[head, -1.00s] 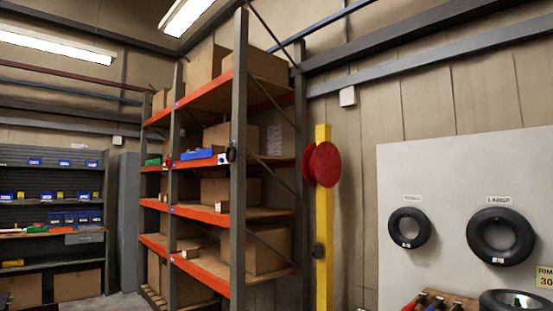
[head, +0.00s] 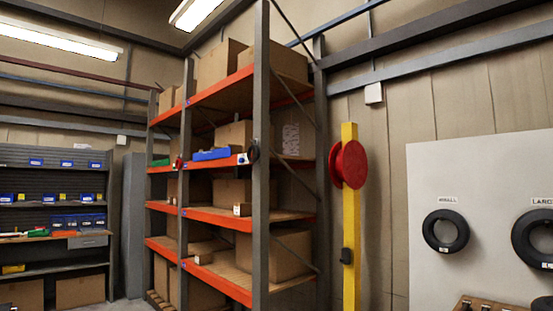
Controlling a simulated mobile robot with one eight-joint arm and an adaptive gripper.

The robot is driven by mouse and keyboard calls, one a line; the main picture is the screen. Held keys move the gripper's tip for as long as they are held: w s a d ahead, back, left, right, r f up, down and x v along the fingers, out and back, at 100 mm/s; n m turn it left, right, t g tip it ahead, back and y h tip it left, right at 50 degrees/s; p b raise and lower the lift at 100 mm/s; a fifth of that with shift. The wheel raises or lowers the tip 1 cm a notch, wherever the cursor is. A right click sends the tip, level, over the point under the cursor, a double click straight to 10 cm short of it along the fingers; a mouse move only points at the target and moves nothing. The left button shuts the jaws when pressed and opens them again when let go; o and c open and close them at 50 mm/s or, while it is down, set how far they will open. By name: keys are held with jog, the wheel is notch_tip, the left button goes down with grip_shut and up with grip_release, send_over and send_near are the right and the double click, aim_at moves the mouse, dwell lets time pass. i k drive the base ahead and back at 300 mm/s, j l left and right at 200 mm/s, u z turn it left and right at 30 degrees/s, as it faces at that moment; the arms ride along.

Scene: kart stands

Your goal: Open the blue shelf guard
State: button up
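A blue object (head: 212,154), likely the blue shelf guard, sits at the front edge of a middle level of the tall orange and grey shelf rack (head: 261,200). It is small here, and I cannot tell whether it is open or shut. My gripper is not in view.
Cardboard boxes (head: 272,252) fill the rack. A yellow post (head: 350,215) with a red disc (head: 350,164) stands right of it. A white board (head: 480,180) with tyres is at right. A workbench (head: 40,239) with blue bins stands at left.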

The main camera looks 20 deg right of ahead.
aim_at(224, 152)
jog(key=i+l+z, duration=0.15)
jog(key=i, duration=0.3)
jog(key=i+l+z, duration=0.15)
jog(key=i, duration=0.3)
jog(key=i+l+z, duration=0.15)
jog(key=i, duration=0.3)
jog(key=i+j+u, duration=0.25)
jog(key=i+u, duration=0.15)
jog(key=i, duration=0.25)
jog(key=i+u, duration=0.4)
jog(key=i, duration=0.25)
jog(key=i+l+u, duration=0.15)
jog(key=i+u, duration=0.25)
jog(key=i, duration=0.3)
